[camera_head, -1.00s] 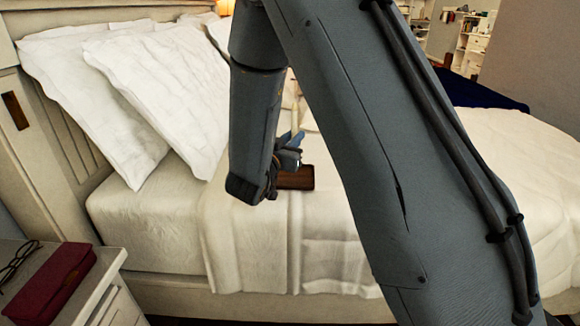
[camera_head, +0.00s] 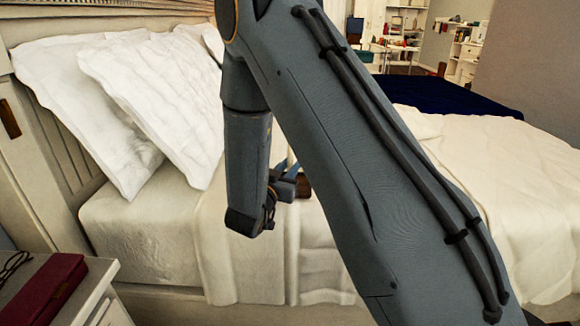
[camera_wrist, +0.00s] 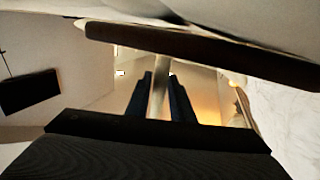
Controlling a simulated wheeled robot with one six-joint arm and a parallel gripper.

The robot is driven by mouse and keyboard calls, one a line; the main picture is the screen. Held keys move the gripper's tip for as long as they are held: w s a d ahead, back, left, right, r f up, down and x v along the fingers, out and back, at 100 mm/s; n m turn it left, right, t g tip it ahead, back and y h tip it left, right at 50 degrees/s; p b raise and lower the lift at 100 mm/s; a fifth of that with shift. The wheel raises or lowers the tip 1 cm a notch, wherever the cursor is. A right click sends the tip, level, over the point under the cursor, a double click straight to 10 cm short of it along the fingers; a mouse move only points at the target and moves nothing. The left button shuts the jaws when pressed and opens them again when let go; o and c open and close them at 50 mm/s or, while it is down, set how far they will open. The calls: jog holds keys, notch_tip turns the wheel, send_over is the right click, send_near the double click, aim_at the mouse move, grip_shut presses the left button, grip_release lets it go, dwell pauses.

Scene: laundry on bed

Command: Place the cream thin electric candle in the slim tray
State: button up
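The cream thin candle (camera_wrist: 158,92) stands between the two dark fingers of my gripper (camera_wrist: 164,88) in the wrist view. The fingers look closed on it. In the head view my gripper (camera_head: 287,186) is low over the bed, and only a pale sliver of the candle (camera_head: 291,156) shows beside my arm. The slim tray (camera_wrist: 200,45) is a dark brown strip across the wrist view, beyond the fingertips. In the head view a small part of the tray (camera_head: 304,187) shows just right of the fingers; my arm hides the rest. I cannot tell whether the candle touches the tray.
The tray lies on the cream bed cover (camera_head: 260,262). White pillows (camera_head: 150,105) lean at the headboard on the left. A nightstand (camera_head: 92,290) with a dark red case (camera_head: 45,290) and glasses (camera_head: 12,266) stands front left. A dark blue cover (camera_head: 450,97) lies behind my arm.

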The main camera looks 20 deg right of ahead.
jog(key=shift+o, duration=1.2)
jog(key=shift+r, duration=0.1)
